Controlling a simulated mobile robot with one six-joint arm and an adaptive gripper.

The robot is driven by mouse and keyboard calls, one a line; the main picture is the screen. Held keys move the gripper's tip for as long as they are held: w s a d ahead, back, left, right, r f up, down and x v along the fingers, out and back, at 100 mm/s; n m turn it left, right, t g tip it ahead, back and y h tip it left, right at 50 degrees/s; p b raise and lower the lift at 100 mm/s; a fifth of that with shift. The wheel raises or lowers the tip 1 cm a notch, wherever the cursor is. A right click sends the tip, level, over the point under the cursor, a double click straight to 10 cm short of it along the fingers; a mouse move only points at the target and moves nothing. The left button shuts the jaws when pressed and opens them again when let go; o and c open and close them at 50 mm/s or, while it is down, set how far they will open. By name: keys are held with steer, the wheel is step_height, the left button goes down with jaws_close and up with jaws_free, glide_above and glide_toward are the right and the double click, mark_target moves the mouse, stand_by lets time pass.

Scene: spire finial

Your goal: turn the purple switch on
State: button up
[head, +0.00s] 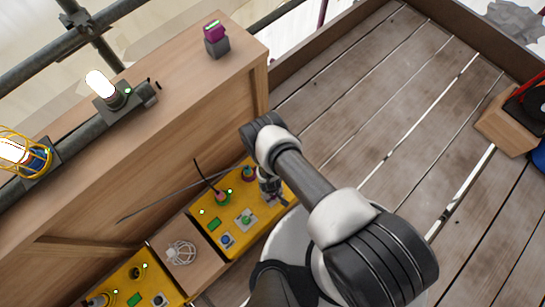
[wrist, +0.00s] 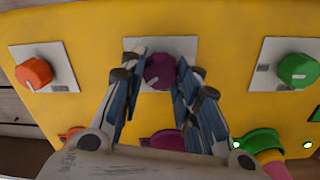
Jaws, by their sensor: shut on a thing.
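The purple switch (wrist: 160,70) is a round knob on a white plate on a yellow panel (wrist: 220,25) in the wrist view. A pale pointer mark shows at its lower left. My gripper (wrist: 162,72) has its two blue-padded fingers on either side of the knob, shut on it. In the head view my gripper (head: 271,191) is at the right part of the yellow panel (head: 205,237) and hides the purple switch there.
An orange knob (wrist: 34,72) and a green knob (wrist: 298,71) flank the purple one. A green socket (wrist: 262,143) holds a pink plug. A purple-topped block (head: 215,32) stands on the wooden cabinet (head: 195,75).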

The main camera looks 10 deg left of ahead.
steer(key=m, duration=0.3)
steer(key=shift+m, duration=2)
steer(key=o, duration=1.1)
steer(key=shift+c, duration=0.2)
step_height(320, 180, up, 12)
steer(key=shift+a, duration=0.3)
